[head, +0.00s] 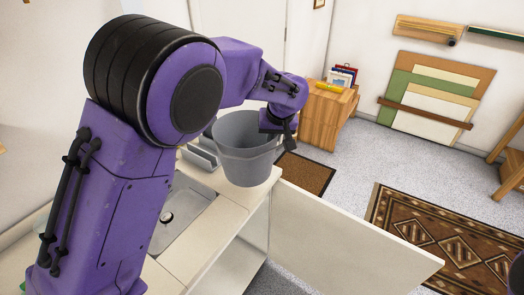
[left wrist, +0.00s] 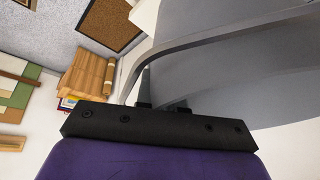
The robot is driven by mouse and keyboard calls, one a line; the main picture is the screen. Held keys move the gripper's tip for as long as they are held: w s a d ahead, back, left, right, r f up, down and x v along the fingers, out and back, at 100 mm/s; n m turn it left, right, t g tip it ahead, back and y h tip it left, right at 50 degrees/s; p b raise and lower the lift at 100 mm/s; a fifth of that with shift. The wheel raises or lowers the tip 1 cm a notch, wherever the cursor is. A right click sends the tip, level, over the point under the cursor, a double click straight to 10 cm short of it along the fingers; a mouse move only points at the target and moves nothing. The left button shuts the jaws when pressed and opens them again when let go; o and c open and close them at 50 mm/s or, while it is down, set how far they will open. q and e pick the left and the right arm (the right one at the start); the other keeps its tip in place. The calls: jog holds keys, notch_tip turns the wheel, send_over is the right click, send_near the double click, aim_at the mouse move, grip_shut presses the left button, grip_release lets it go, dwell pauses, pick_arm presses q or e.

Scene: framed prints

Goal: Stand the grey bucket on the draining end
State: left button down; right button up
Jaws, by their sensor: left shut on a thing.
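The grey bucket (head: 246,160) is upright at the far end of the counter, past the sink. My left gripper (head: 281,136) is shut on it at the right side of its rim. In the left wrist view the bucket (left wrist: 235,75) fills the upper right, with a grey band crossing close to the jaws (left wrist: 163,106). The bucket's base is over or on the pale draining end (head: 236,195); I cannot tell whether it touches. My right gripper is not in view.
The metal sink (head: 185,220) lies nearer than the bucket, partly behind my left arm. A grey rack-like item (head: 200,155) is just left of the bucket. An open white cabinet door (head: 345,235) juts out to the right. A wooden cabinet (head: 323,115) stands behind.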

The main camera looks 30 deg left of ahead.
pick_arm(q)
jog(key=w+a+r+p+x, duration=0.1)
jog(key=w+p+x, duration=0.1)
jog(key=x, duration=0.9)
jog(key=shift+a+f+p, duration=0.3)
jog(key=shift+f+p, duration=0.05)
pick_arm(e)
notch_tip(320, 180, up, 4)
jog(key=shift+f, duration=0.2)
pick_arm(q)
jog(key=shift+f, duration=0.1)
jog(key=c, duration=1.3)
grip_release()
jog(key=shift+o, duration=0.2)
jog(key=b+v, duration=0.2)
jog(key=v, duration=0.9)
jog(key=shift+s+d+r, duration=0.1)
jog(key=shift+r, duration=0.45)
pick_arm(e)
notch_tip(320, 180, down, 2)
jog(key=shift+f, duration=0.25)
